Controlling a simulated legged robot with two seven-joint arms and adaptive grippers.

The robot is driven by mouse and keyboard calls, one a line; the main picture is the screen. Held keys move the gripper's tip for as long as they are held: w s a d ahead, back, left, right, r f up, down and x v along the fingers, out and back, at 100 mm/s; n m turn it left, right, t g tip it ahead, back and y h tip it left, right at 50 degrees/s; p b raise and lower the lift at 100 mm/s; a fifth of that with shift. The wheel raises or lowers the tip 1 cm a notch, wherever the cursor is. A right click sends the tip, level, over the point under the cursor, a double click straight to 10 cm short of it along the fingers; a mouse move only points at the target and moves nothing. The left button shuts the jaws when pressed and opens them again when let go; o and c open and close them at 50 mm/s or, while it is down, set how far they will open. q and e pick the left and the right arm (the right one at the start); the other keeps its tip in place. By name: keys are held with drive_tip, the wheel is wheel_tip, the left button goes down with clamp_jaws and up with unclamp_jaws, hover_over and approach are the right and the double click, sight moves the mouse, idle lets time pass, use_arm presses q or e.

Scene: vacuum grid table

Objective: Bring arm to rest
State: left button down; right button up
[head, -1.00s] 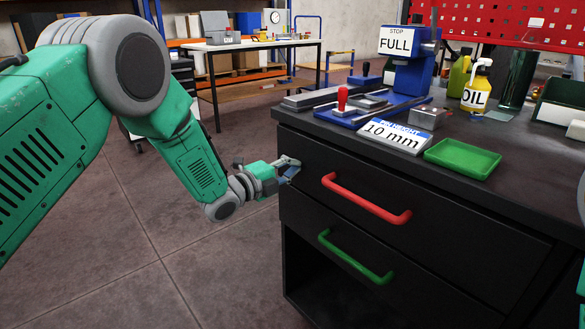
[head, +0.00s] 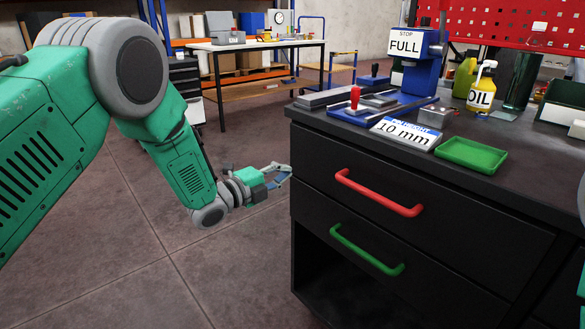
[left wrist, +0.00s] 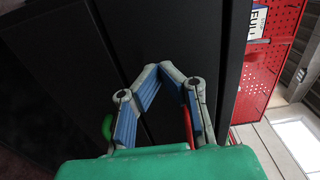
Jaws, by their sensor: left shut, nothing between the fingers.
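My left arm (head: 182,150) comes in from the left, its forearm sloping down. My left gripper (head: 287,173) is beside the left edge of the black cabinet (head: 330,160), below its top. In the left wrist view the fingertips (left wrist: 157,69) of this gripper come together in front of the dark cabinet face, with nothing held. Whether they touch the cabinet cannot be told. My right gripper is out of view.
The cabinet has a red handle (head: 378,193) and a green handle (head: 366,249); both drawers look closed. On top are a green tray (head: 471,155), a "10 mm" sign (head: 403,134), a blue press (head: 413,73) and an oil bottle (head: 481,92). Open floor (head: 110,240) lies left.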

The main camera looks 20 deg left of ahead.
use_arm(q)
drive_tip(key=s+a+f+n+g+y+p, duration=0.35)
drive_tip(key=s+f+n, duration=0.3)
drive_tip(key=s, duration=0.35)
drive_tip(key=s+a+f+n+g+y+p, duration=0.2)
drive_tip(key=s+f+n+y+p, duration=0.15)
drive_tip(key=s+f+n, duration=0.5)
drive_tip(key=s+a+f+n+g+y+p, duration=0.1)
drive_tip(key=s+n+g+p, duration=0.4)
drive_tip(key=s, duration=2.4)
drive_tip(key=a+n+g+y, duration=0.1)
drive_tip(key=n+g+y, duration=0.1)
drive_tip(key=n+g, duration=0.2)
drive_tip(key=shift+s+a+f, duration=0.15)
drive_tip(key=shift+f, duration=0.05)
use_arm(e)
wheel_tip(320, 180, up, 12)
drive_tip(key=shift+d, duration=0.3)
